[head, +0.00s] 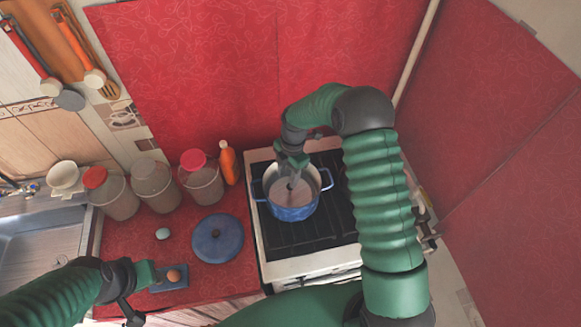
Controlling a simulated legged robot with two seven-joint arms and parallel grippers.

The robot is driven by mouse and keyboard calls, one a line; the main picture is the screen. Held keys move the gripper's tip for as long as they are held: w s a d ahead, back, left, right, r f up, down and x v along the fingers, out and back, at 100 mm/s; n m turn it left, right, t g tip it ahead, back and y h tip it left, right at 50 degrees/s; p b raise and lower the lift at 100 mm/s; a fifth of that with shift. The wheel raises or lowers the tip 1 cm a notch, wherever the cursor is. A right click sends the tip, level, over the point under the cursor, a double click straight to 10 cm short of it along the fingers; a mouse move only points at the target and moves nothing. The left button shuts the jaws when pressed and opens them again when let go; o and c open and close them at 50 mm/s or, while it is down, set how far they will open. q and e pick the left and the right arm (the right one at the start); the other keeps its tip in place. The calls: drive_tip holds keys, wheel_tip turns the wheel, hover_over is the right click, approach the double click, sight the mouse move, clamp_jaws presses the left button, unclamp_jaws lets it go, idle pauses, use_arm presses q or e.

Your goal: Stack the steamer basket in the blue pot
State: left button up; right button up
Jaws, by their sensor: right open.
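The blue pot (291,211) stands upright on the stove, its loop handles out to the sides. A pale disc-like surface with a dark middle (290,188) shows inside the pot; it may be the steamer basket, but my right gripper partly hides it. My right gripper (291,175) points down over the pot's mouth, its jaws open, the tips at or just inside the rim. I cannot tell whether they touch anything. My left gripper (143,290) is low over the counter at the lower left, beside a small blue-grey holder (172,285) with a brown egg; its jaws are unclear.
A blue lid (217,238) and a pale egg-like item (162,233) lie on the red counter. Several lidded jars (201,182) and an orange bottle (228,164) stand along the back. A sink (40,245) is at left. The dark stove top (335,225) is clear around the pot.

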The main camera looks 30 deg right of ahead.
wheel_tip(320, 180, up, 12)
drive_tip(key=d+r+b, duration=0.1)
drive_tip(key=d+b, duration=0.1)
drive_tip(key=b, duration=0.2)
drive_tip(key=s+a+f+m+t, duration=0.1)
drive_tip(key=s+a+m, duration=0.2)
drive_tip(key=s+m, duration=0.6)
drive_tip(key=s+a+f+m+t+h, duration=0.1)
drive_tip(key=s+a+f+m+t, duration=0.1)
drive_tip(key=s+m, duration=0.7)
drive_tip(key=a+m, duration=0.1)
drive_tip(key=m, duration=0.1)
drive_tip(key=shift+s+a+f+m, duration=0.25)
drive_tip(key=shift+s+f+m, duration=0.05)
drive_tip(key=shift+s, duration=0.05)
drive_tip(key=shift+f, duration=0.1)
